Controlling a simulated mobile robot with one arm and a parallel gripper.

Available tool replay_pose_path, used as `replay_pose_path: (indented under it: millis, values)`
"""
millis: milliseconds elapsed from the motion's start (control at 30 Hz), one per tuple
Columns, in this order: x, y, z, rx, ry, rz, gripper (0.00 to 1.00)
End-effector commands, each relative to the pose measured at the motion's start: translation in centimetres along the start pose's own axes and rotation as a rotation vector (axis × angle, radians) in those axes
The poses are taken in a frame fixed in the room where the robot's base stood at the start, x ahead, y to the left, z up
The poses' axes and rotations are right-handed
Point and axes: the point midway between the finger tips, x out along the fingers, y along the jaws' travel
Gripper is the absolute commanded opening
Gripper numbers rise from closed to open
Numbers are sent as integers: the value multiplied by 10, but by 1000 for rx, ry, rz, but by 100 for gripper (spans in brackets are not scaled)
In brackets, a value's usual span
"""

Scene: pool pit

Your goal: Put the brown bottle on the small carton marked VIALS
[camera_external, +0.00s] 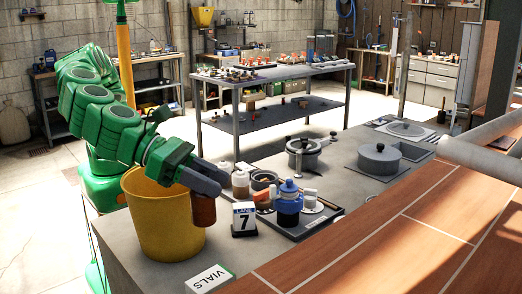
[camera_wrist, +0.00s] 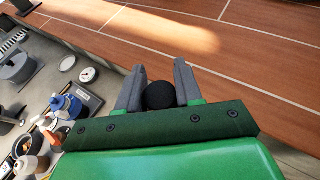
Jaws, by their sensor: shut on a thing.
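My gripper (camera_external: 208,178) is shut on the brown bottle (camera_external: 203,211), which hangs upright below the fingers. In the external view the bottle overlaps the right side of the yellow bucket, and its base appears above the counter. In the wrist view only its round black cap (camera_wrist: 160,95) shows between the two grey fingers of my gripper (camera_wrist: 158,78). The small white carton marked VIALS (camera_external: 209,279) lies at the bottom of the external view, below and in front of the bottle. Its top looks bare. I cannot make out the carton in the wrist view.
The yellow bucket (camera_external: 160,222) stands close on the left. A "LANE 7" sign (camera_external: 244,218) stands right of the bottle. A tray (camera_external: 318,219) holds a blue-and-white bottle (camera_external: 288,203) and other items. Pots (camera_external: 304,154) stand farther back. A wooden counter (camera_external: 400,240) runs along the right.

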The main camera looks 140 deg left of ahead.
Motion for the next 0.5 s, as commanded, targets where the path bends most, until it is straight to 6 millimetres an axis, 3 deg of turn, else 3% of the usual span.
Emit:
replay_pose_path:
  millis: [500]
  values:
    - [24,2,-54,2,0,3,1]
